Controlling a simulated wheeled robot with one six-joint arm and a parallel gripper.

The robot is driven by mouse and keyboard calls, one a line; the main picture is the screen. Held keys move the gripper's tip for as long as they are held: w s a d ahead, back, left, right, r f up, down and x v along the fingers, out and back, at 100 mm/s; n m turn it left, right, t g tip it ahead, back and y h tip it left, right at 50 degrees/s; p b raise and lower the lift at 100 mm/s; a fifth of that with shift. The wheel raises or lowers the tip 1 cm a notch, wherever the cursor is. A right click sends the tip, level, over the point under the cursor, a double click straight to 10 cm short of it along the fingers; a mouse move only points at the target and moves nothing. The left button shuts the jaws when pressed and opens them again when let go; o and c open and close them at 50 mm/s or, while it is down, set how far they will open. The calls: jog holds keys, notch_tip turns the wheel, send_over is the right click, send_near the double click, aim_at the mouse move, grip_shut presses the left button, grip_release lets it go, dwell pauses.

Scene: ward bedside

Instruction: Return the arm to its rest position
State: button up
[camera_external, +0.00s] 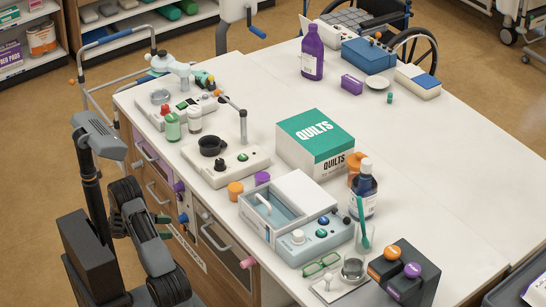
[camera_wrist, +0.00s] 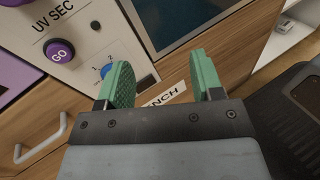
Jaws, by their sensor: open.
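My arm (camera_external: 135,215) is folded low beside the bench's left side in the outside view, below the level of the white top. My gripper (camera_wrist: 158,78) shows in the wrist view with its two green ribbed fingers apart and nothing between them. Small green tips near the drawers in the outside view look like its fingers. Behind the fingers in the wrist view are a wooden front with part of a label, and a pale panel marked UV SEC (camera_wrist: 60,18) with a purple GO button (camera_wrist: 57,50). I cannot tell the exact gap to the front.
The bench top (camera_external: 440,155) holds a QUILTS box (camera_external: 315,145), a blue bottle (camera_external: 363,193), a purple bottle (camera_external: 312,52) and several devices. Drawer handles (camera_external: 215,238) and a pink knob (camera_external: 250,262) stick out near my arm. A wheeled metal frame (camera_external: 92,100) stands behind.

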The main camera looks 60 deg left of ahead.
jog(key=w+d+r+m+g+y+p, duration=0.2)
jog(key=d+r+m+p, duration=0.4)
jog(key=d+r+m, duration=0.3)
jog(key=w+d+r+m+g+y+p, duration=0.2)
jog(key=d+r+m+g+p, duration=0.3)
jog(key=d+r+m, duration=0.5)
jog(key=w+d+r+m+g+y+p, duration=0.3)
jog(key=d+r+m+p, duration=0.5)
jog(key=d+r, duration=0.7)
jog(key=shift+w+d+m+g+p, duration=0.15)
jog(key=shift+d+m+g+p, duration=0.35)
jog(key=shift+m, duration=0.7)
